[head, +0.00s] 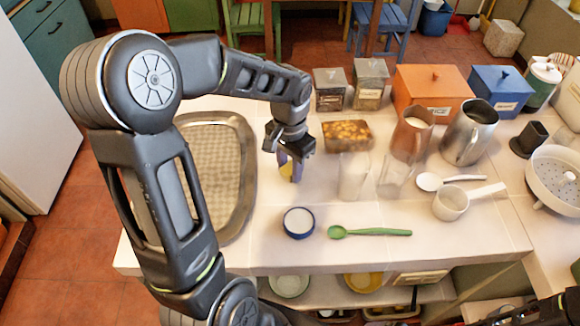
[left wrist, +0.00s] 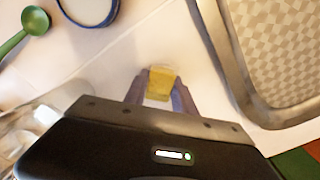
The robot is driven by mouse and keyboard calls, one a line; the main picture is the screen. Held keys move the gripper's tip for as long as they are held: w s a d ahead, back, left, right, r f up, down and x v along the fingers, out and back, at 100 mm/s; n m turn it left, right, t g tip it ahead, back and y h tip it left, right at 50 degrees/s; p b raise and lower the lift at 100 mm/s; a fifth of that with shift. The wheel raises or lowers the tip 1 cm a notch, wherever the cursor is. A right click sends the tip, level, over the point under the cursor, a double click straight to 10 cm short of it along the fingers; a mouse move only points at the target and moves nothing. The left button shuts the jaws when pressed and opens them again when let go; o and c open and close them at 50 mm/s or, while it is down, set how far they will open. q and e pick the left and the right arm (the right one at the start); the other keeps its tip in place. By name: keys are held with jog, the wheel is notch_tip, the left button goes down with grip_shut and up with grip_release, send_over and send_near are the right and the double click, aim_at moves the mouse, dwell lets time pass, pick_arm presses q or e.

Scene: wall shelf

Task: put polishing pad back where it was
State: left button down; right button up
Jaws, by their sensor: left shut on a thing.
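My left gripper (head: 291,165) points down over the counter, between the tray and the clear glasses. It is shut on the polishing pad, a small yellow block. In the left wrist view the pad (left wrist: 161,83) sits between the two fingers of the gripper (left wrist: 158,92). In the head view the fingers hide most of the pad. The pad is close to the counter top (head: 265,252); I cannot tell whether it touches. My right gripper is not clearly in view; only dark arm parts show at the bottom right.
A metal tray (head: 247,190) lies left of the gripper. A blue-rimmed dish (head: 299,222) and a green spoon (head: 370,232) lie in front. A box with a patterned lid (head: 346,134) is behind right, and clear glasses (head: 353,176) stand right. Pitchers and canisters fill the right side.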

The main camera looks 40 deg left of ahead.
aim_at(290, 167)
pick_arm(q)
jog(key=shift+f, duration=0.2)
jog(key=shift+f, duration=0.2)
jog(key=c, duration=1)
grip_release()
jog(key=shift+c, duration=0.2)
jog(key=shift+r, duration=0.15)
notch_tip(290, 167, up, 12)
jog(key=b, duration=0.1)
